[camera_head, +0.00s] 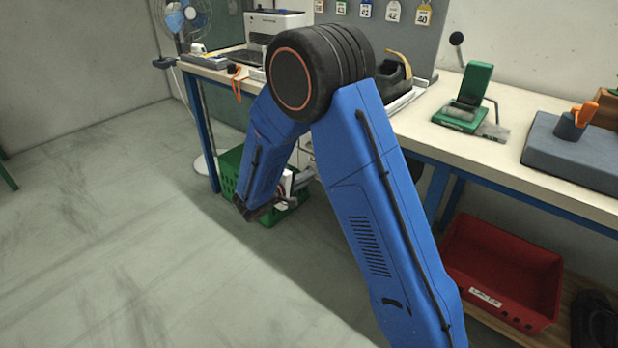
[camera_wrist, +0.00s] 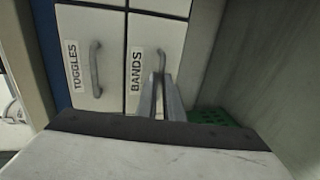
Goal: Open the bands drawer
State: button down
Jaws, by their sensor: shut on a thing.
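The bands drawer (camera_wrist: 147,35) shows in the wrist view as a white front with a "BANDS" label and a grey bar handle (camera_wrist: 161,60). Its front looks about level with the toggles drawer (camera_wrist: 75,40) to its left, which has its own handle. My gripper (camera_wrist: 162,78) reaches up from below in that view, its two fingers close together on the bands handle. In the head view my blue arm hides most of the drawer unit, and my gripper (camera_head: 290,183) shows only in part below the bench.
A green crate (camera_head: 232,170) stands on the floor under the bench (camera_head: 520,160). A red bin (camera_head: 505,270) sits on a low shelf to the right. A green tool (camera_head: 470,95), a tape dispenser and a printer (camera_head: 275,22) stand on the bench. The floor at left is clear.

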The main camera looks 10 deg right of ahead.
jog(key=f+v, duration=0.1)
jog(key=v, duration=0.7)
jog(key=f+v, duration=0.2)
jog(key=v, duration=0.7)
jog(key=shift+s+a+f, duration=0.3)
jog(key=shift+s+a, duration=0.1)
jog(key=shift+a, duration=0.15)
jog(key=c, duration=1.9)
grip_release()
jog(key=shift+a, duration=0.1)
jog(key=v, duration=1.7)
jog(key=shift+r, duration=0.1)
